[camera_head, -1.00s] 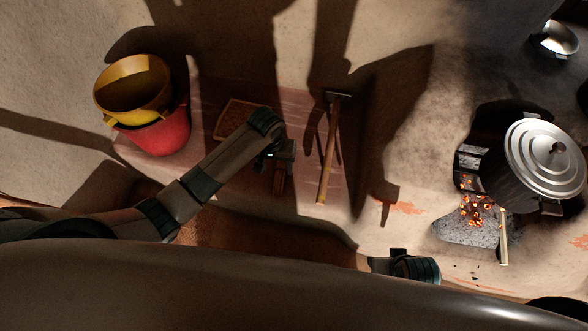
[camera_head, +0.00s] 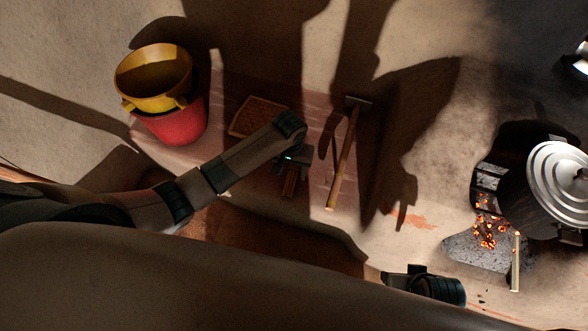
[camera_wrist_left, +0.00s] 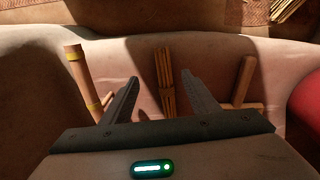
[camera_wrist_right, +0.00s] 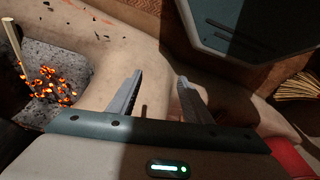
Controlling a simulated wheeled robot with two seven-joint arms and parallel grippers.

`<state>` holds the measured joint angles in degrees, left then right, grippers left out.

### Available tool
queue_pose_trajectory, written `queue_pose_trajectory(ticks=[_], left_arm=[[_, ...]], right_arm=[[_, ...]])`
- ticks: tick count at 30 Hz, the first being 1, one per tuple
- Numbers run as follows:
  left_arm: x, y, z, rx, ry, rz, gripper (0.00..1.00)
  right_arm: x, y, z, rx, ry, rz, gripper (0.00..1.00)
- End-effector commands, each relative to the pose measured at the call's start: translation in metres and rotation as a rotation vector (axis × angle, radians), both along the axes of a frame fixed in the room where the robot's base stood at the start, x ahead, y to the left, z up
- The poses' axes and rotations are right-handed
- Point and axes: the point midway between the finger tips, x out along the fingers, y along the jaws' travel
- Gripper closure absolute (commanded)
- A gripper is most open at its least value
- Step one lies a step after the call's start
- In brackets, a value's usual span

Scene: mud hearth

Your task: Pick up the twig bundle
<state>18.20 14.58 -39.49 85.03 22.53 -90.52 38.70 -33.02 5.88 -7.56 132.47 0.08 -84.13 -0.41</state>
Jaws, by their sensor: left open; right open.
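The twig bundle (camera_head: 290,183) is a short tied bunch of brown sticks on the pinkish ledge. In the head view its upper part is hidden under my left gripper (camera_head: 288,164). In the left wrist view the twig bundle (camera_wrist_left: 166,82) stands between the two spread fingers of my left gripper (camera_wrist_left: 161,78), with a gap on each side. My left gripper is open and empty. My right gripper (camera_head: 390,277) is low in the head view, away from the bundle. In the right wrist view its fingers (camera_wrist_right: 160,82) are apart with nothing held.
A long-handled tool (camera_head: 343,160) lies right of the bundle, and a woven panel (camera_head: 258,116) lies behind it. A yellow pot (camera_head: 153,78) sits in a red bucket (camera_head: 175,125) at left. A lidded pot (camera_head: 560,185) and glowing embers (camera_head: 489,232) are at right.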

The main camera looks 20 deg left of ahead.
Motion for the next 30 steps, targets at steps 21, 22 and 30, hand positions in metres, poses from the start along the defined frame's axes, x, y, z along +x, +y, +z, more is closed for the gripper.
queue_pose_trajectory(ticks=[21, 22, 30], left_arm=[[0.001, 0.0, -0.071, 0.0, 0.0, -0.001, 0.45], [0.001, 0.0, -0.071, 0.0, 0.0, -0.001, 0.45], [0.003, 0.002, -0.081, 0.001, 0.001, -0.001, 0.45]], right_arm=[[0.019, 0.025, -0.005, 0.069, -0.127, 0.026, 0.55], [0.019, 0.025, -0.005, 0.069, -0.127, 0.026, 0.55], [0.021, 0.026, -0.008, 0.075, -0.137, 0.026, 0.55]])
